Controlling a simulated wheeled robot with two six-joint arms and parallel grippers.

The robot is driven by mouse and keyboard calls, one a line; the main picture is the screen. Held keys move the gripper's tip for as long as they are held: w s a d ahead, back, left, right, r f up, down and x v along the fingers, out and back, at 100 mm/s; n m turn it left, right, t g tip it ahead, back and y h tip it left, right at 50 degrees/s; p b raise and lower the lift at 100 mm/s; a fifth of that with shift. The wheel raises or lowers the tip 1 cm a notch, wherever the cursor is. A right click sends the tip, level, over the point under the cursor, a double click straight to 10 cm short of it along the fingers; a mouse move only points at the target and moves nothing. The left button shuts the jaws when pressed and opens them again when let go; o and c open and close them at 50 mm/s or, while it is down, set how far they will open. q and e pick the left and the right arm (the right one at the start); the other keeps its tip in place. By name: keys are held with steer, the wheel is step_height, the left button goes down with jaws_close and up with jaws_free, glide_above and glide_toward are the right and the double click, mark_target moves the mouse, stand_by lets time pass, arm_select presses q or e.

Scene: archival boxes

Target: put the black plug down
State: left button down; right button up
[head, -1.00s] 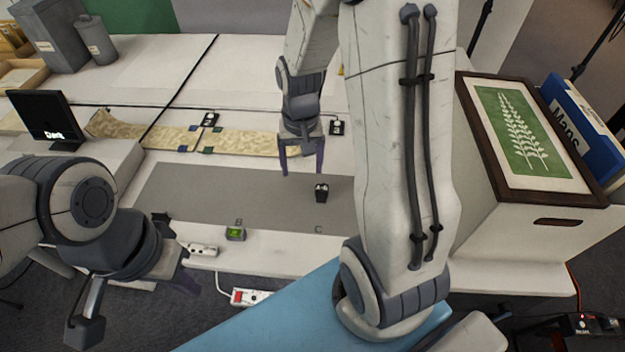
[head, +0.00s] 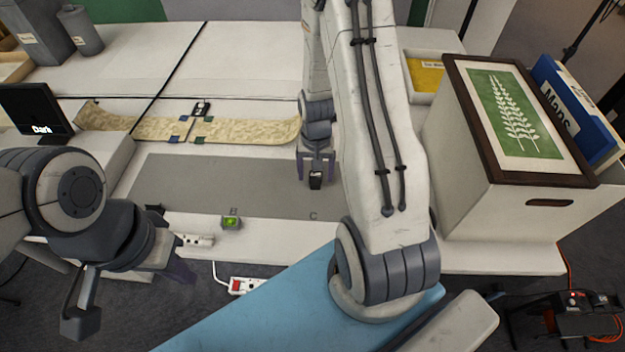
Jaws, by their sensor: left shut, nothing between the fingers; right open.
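The small black plug (head: 316,180) stands on the grey mat (head: 210,187) behind the letter C.
A small green-lit box (head: 231,222) sits by the letter B. A patterned strip (head: 240,130) lies behind the mat. A large box (head: 500,220) with a framed print stands at the right. The mat's middle is clear.

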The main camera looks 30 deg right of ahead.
steer(key=shift+f, duration=0.45)
steer(key=shift+c, duration=0.3)
jaws_close()
steer(key=shift+r, duration=0.1)
